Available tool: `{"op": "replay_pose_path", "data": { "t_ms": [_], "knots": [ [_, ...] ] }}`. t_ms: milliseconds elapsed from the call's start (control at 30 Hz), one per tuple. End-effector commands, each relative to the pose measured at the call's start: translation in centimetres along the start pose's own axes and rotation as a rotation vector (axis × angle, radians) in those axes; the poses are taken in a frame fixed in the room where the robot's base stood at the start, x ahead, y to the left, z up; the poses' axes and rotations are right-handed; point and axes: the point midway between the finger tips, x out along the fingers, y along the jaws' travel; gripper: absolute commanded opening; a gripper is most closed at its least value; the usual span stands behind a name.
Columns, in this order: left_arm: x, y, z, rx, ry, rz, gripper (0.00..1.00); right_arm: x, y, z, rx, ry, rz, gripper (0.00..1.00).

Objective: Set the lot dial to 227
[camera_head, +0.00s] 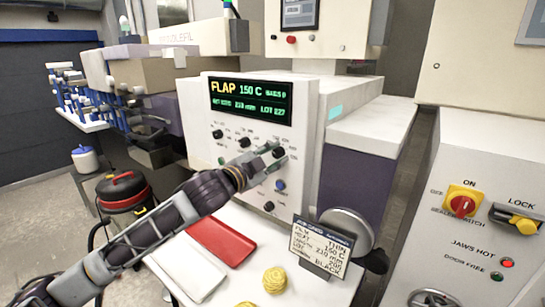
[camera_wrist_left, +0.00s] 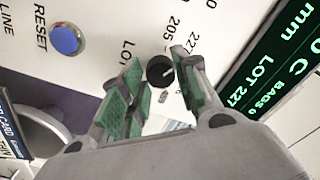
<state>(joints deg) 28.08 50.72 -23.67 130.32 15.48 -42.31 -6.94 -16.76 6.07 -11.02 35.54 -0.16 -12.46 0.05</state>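The lot dial (camera_wrist_left: 160,71) is a small black knob with a white pointer mark, on the pale machine panel (camera_head: 208,118). In the wrist view the labels "205" and "227" show beside it and its name is partly covered. The pointer is turned towards the "227" side. My left gripper (camera_wrist_left: 158,82) is at the dial, with its green-padded fingers apart on either side of it; I see no firm grip. The same gripper in the head view (camera_head: 266,160) partly covers the lower knobs. The display (camera_head: 250,101) reads LOT 227. My right gripper is out of view.
Other black knobs sit close by on the panel, with a blue reset button (camera_head: 280,185) below. A job card (camera_head: 319,247) stands under the panel, near a red tray (camera_head: 222,239) on the white table. A switch cabinet (camera_head: 445,235) stands at the right.

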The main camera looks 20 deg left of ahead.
Motion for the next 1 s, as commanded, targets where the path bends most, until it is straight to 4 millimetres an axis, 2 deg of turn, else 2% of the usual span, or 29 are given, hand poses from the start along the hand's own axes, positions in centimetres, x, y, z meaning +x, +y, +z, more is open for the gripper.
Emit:
{"op": "replay_pose_path", "data": {
  "t_ms": [33,100,133,433,667,1000],
  "knots": [
    [0.0,0.0,0.0,-0.001,0.000,0.000,0.41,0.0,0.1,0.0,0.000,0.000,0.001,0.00],
    [0.0,0.0,0.0,-0.001,0.000,0.000,0.50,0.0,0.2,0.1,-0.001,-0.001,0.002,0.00],
    [0.0,0.0,0.0,-0.001,0.000,0.000,0.51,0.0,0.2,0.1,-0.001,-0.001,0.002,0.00],
    [0.0,-0.1,0.0,-0.001,0.000,-0.001,0.51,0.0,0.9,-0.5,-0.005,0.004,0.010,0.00],
    [-0.5,0.0,0.0,-0.001,0.001,-0.001,0.51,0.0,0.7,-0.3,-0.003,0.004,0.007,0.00],
    [-2.6,0.0,0.0,0.001,0.000,0.000,0.51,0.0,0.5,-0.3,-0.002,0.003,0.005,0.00]
  ]
}}
